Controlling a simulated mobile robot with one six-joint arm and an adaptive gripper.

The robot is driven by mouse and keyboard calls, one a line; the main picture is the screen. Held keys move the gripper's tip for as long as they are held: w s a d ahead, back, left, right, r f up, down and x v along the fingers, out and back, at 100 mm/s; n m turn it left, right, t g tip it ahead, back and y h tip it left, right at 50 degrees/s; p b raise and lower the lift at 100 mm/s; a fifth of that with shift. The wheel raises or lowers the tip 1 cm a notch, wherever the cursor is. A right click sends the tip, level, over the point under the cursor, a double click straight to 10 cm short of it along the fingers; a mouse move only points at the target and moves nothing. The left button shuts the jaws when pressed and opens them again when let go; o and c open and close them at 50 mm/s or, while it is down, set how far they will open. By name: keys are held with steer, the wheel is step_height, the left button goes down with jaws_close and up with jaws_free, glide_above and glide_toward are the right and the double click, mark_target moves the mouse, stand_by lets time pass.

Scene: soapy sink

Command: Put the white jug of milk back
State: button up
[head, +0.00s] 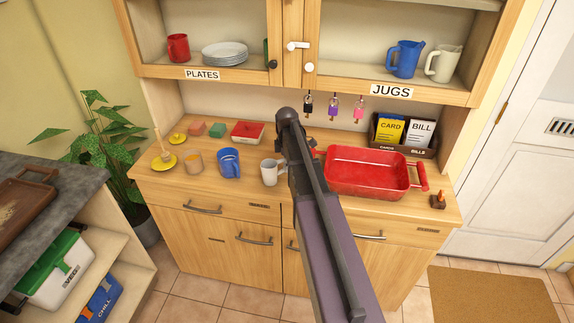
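A small white jug or mug (269,173) stands upright on the wooden counter, just left of my arm. Its contents cannot be made out, and my arm passes close to its right side. A second pale, cream-white jug (443,63) stands in the upper cabinet above the JUGS label (391,91), to the right of a blue jug (405,60). I cannot tell from this view which pale vessel holds milk. My arm rises from the bottom across the counter to a dark joint. No gripper fingers show, so whether anything is held is hidden.
A blue jug (229,163) and a tan cup (193,162) stand left on the counter. A red tray (367,171) lies to the right, before a box of cards (404,134). Keys (333,108) hang below the cabinet. White plates (225,54) fill part of the left compartment.

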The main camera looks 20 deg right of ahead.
steer(key=shift+r, duration=0.15)
stand_by(0.3)
steer(key=r+p, duration=1.2)
steer(key=shift+w+d, duration=0.2)
steer(key=shift+w, duration=0.15)
stand_by(0.8)
steer(key=s+a+m, duration=1.3)
steer(key=s+a, duration=0.6)
steer(key=s, duration=0.1)
steer(key=shift+m+t, duration=0.4)
